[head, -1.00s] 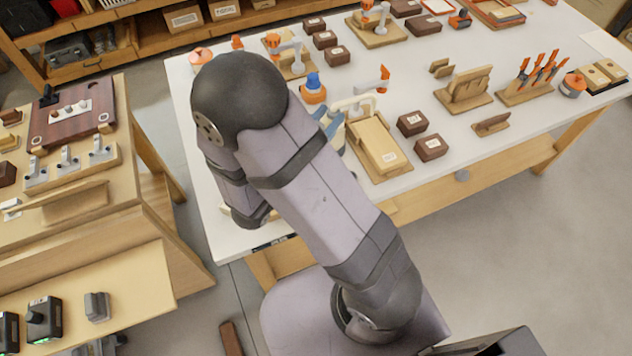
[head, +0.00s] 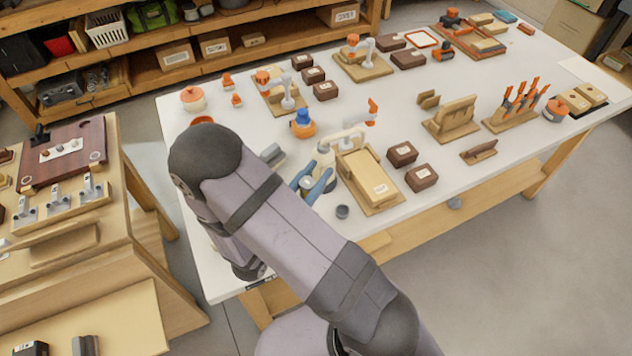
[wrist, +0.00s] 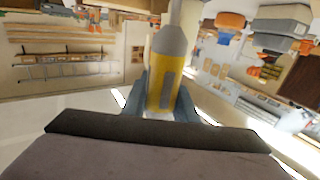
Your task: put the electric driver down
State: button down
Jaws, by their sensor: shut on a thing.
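The electric driver shows in the wrist view as an upright yellow and grey cylinder (wrist: 167,75) with a grey strip on its side. My gripper (wrist: 162,103) is shut on it, one blue-grey finger on each side. In the head view, my gripper (head: 313,183) is over the white table, just left of the wooden block on its board. The driver is mostly hidden there by the fingers and arm. I cannot tell whether its lower end touches the table.
A wooden block (head: 366,172) on a board and dark boxes (head: 402,154) lie further right. A blue-topped orange item (head: 302,124) is behind. The white table (head: 415,205) has free room along its front edge.

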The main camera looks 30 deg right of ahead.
jog(key=shift+f, duration=1.6)
jog(key=shift+f, duration=0.2)
jog(key=c, duration=1.4)
grip_release()
jog(key=shift+c, duration=0.2)
jog(key=b+v, duration=0.3)
jog(key=v, duration=0.9)
jog(key=shift+r, duration=0.2)
